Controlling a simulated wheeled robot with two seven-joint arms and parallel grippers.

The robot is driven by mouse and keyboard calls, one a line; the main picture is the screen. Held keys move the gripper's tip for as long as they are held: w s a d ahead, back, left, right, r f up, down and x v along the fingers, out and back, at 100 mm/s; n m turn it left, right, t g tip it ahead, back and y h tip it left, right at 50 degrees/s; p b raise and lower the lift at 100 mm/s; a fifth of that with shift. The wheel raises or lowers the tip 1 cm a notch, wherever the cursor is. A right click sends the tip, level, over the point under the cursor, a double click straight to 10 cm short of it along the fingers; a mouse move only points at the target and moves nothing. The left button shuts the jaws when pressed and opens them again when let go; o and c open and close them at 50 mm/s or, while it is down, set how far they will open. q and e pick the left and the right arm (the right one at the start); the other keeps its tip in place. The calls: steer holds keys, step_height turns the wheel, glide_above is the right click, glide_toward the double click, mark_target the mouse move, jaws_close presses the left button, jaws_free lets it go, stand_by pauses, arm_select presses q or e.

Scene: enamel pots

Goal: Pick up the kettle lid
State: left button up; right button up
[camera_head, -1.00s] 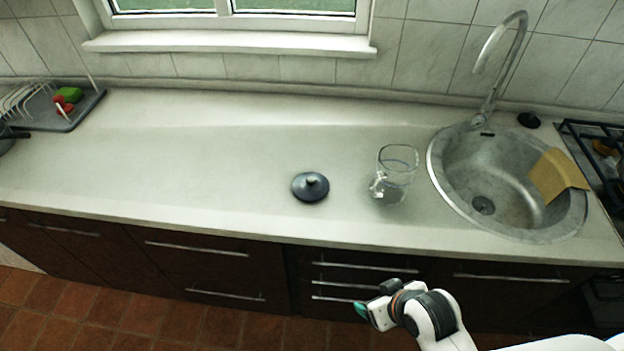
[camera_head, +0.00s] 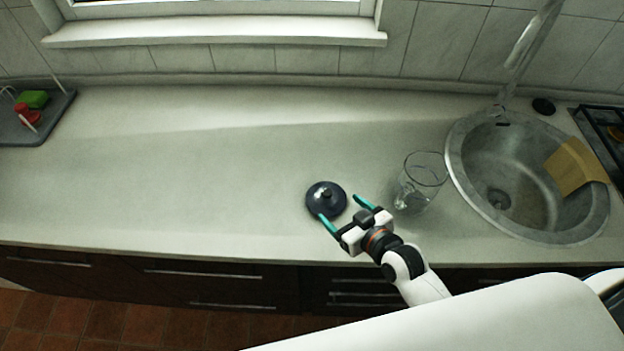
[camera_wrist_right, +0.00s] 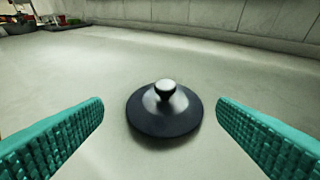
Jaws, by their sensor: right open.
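The kettle lid (camera_head: 326,198) is a dark round disc with a small knob on top. It lies flat on the countertop, left of the glass pitcher. In the right wrist view the lid (camera_wrist_right: 164,112) sits midway between my teal fingers and a little beyond their tips. My right gripper (camera_head: 344,211) is open and empty, low at the lid's front right side, with one fingertip overlapping the lid's edge in the head view. I cannot tell whether that finger touches the lid. My left gripper is not in view.
A clear glass pitcher (camera_head: 418,184) stands just right of my right gripper. Beyond it is a round sink (camera_head: 456,160) with a tan cloth (camera_head: 575,166) and a tap. A grey dish tray (camera_head: 62,103) is at the far left. The countertop (camera_head: 180,175) left of the lid is clear.

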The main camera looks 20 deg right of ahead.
mark_target(329, 196)
steer(key=shift+w+a, duration=0.1)
steer(key=shift+w, duration=0.3)
steer(key=p+x, duration=0.1)
steer(key=x, duration=0.2)
steer(key=shift+w+f, duration=0.2)
steer(key=shift+w, duration=0.1)
steer(key=p+x, duration=0.1)
steer(key=x, duration=0.5)
steer(key=shift+d, duration=0.25)
steer(key=shift+w+f, duration=0.1)
steer(key=shift+c, duration=0.5)
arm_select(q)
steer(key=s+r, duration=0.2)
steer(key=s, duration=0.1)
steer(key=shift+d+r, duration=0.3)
arm_select(e)
steer(key=shift+f, duration=0.1)
steer(key=c, duration=1.6)
